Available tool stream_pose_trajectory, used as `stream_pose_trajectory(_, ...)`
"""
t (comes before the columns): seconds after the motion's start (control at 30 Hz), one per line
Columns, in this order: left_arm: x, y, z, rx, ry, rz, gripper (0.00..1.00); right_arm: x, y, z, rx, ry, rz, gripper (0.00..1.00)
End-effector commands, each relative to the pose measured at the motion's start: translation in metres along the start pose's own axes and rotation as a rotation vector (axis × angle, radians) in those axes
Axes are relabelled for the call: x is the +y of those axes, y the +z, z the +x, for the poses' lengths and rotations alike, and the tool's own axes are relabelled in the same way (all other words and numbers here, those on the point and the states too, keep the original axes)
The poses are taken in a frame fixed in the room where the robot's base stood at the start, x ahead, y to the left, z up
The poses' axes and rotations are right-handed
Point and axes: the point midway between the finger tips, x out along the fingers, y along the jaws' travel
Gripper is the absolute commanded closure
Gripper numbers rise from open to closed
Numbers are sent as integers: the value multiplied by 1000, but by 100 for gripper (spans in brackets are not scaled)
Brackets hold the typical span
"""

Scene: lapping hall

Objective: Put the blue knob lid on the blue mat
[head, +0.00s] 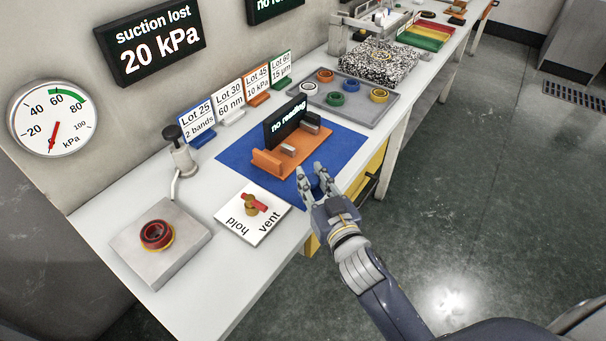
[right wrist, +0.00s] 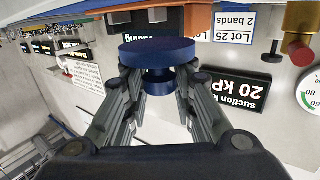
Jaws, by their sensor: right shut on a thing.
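The blue knob lid (right wrist: 157,50) is a round blue disc with a smaller knob, held by the knob between the fingers of my right gripper (right wrist: 158,82) in the right wrist view. In the head view the right gripper (head: 317,178) is at the front right edge of the blue mat (head: 236,156), and little of the lid shows between the fingers. I cannot tell whether the lid touches the mat. My left gripper is not in view.
An orange stand (head: 268,162) with a "no reading" display (head: 285,124) occupies the mat's middle. A white hold/vent plate (head: 268,226) lies in front-left of it. A grey tray (head: 375,111) with several coloured rings is behind. The mat's left part is bare.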

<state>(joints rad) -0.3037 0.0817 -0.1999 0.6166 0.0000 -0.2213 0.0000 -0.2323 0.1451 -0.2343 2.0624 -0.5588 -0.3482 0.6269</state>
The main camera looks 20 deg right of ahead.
Motion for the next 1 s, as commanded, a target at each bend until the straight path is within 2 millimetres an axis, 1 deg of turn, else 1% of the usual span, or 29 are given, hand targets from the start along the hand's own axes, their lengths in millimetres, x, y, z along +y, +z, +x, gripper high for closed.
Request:
stream_pose_trajectory(0.03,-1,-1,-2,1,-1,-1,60,-1,-3,13,6,-1,0,100)
stream_pose_trajectory(0.1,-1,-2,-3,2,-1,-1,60,-2,-2,26,5,-1,-1,100)
stream_pose_trajectory(0.2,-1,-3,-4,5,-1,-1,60,-4,-1,40,4,-1,1,100)
stream_pose_trajectory(0.3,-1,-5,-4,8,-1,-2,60,-4,1,46,3,-1,1,100)
stream_pose_trajectory(0.37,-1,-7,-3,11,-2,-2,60,-4,5,48,2,0,1,100)
stream_pose_trajectory(0.5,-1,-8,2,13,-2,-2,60,-5,27,48,-1,0,2,100)
stream_pose_trajectory(0.6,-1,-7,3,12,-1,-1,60,-4,35,49,1,0,2,100)
stream_pose_trajectory(0.87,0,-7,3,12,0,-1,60,-4,36,49,3,0,1,100)
stream_pose_trajectory(1.0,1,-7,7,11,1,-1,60,-4,40,49,3,0,1,100)
